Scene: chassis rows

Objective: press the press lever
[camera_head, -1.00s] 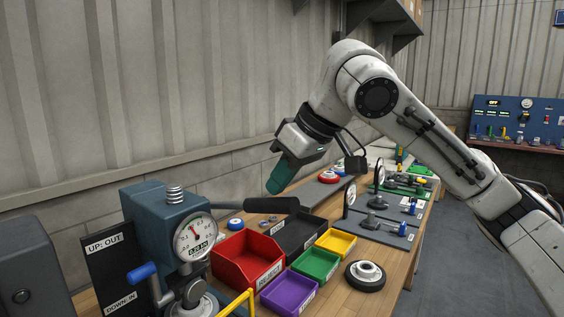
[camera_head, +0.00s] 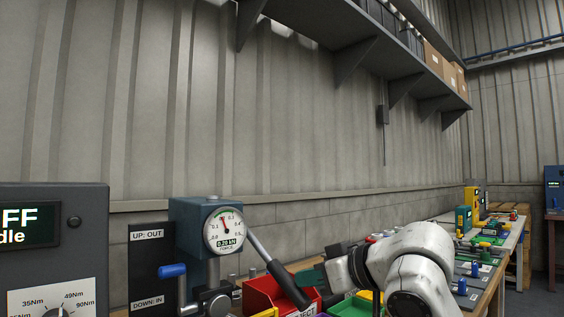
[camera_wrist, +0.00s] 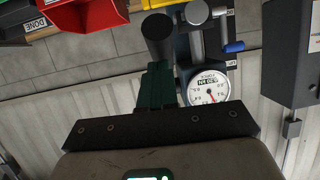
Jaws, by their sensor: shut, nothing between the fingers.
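The press (camera_head: 193,232) is a blue-grey body with a round white dial gauge (camera_head: 223,229), at the lower left of the head view. Its press lever (camera_head: 287,285) has a thick dark grip and slopes down to the right from the press. In the wrist view the grip (camera_wrist: 157,38) points toward the camera, just beyond my fingertips. My gripper (camera_head: 308,276) has teal fingers, shut and empty, beside the lever grip in the head view. The fingers also show in the wrist view (camera_wrist: 157,82). I cannot tell whether they touch the grip.
A red bin (camera_head: 262,292) lies below the lever, with a green tray (camera_head: 352,307) to its right. A blue-handled lever (camera_head: 173,271) stands by the UP/DOWN plate (camera_head: 148,265). A grey control box (camera_head: 90,215) is at far left. A shelf (camera_head: 370,35) overhangs the wall.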

